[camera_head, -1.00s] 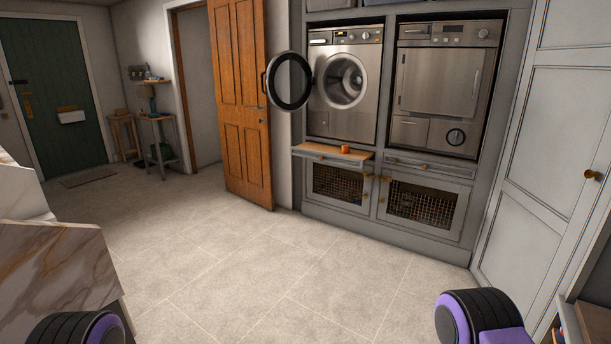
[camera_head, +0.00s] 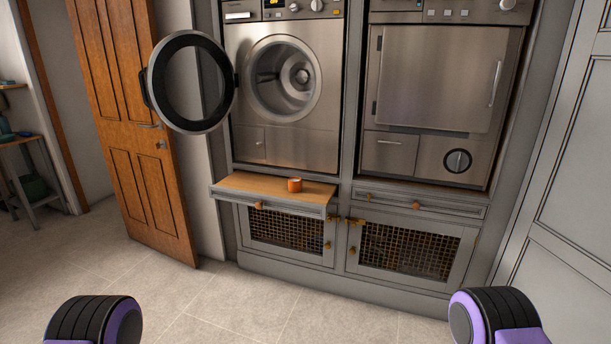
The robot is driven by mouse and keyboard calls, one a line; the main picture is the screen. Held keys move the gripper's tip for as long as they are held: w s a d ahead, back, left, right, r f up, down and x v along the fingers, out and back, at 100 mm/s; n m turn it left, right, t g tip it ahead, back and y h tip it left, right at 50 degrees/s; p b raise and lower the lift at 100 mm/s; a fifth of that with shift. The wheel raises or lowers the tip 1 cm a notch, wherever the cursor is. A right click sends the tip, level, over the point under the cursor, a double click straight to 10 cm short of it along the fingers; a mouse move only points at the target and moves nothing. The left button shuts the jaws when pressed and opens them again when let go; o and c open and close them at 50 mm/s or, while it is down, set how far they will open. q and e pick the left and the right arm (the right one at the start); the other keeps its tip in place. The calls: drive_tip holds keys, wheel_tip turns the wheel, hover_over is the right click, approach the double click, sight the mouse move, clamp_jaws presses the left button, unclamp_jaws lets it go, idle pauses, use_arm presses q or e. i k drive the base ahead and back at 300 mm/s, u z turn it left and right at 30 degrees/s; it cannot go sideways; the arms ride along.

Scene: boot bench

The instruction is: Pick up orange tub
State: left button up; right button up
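A small orange tub (camera_head: 295,185) stands upright on the wooden top of a pulled-out shelf (camera_head: 250,184) below the washing machine. It sits near the shelf's right end. Parts of my two arms show at the bottom left and bottom right corners, well apart from the tub. My grippers are outside the view.
The washing machine (camera_head: 257,146) has its round door (camera_head: 231,95) swung open to the left. A second steel appliance (camera_head: 388,154) stands to its right. Mesh-front cabinets (camera_head: 349,262) lie below. A wooden door (camera_head: 128,110) stands at left. The tiled floor (camera_head: 215,310) in front is clear.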

sight(295, 184)
drive_tip(key=z, duration=0.3)
drive_tip(key=i, duration=1.95)
drive_tip(key=z, duration=0.25)
